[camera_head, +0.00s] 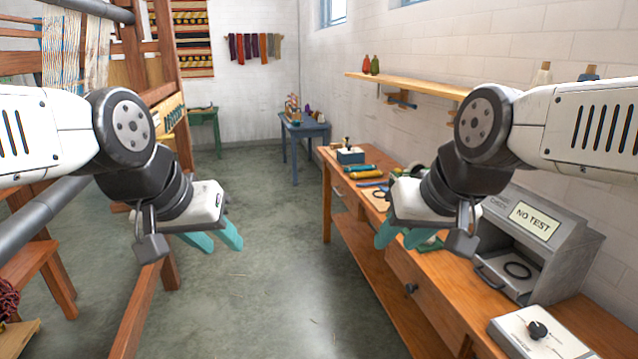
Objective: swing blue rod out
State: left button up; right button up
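A short dark-blue bar (402,104) shows against the right wall just below the wooden shelf; it looks like the blue rod, but it is small and I cannot tell how it is mounted. My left gripper (217,238) hangs over the floor at left of centre, its teal fingers apart and nothing between them. My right gripper (402,237) is in front of the wooden bench, its teal fingers apart with no held object visible. Both grippers are well apart from the blue bar.
The wooden bench (345,225) runs along the right wall with tools and a grey "NO TEST" box (540,245). A white dial box (540,335) is at front right. A wooden loom frame (140,310) stands at left. The floor (270,280) between is clear.

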aim_at(401, 103)
jog(key=i+j+z, duration=0.55)
jog(key=i, duration=0.2)
jog(key=i+j+z, duration=0.25)
jog(key=i, duration=0.4)
jog(key=i+j+z, duration=0.25)
jog(key=i+j, duration=0.35)
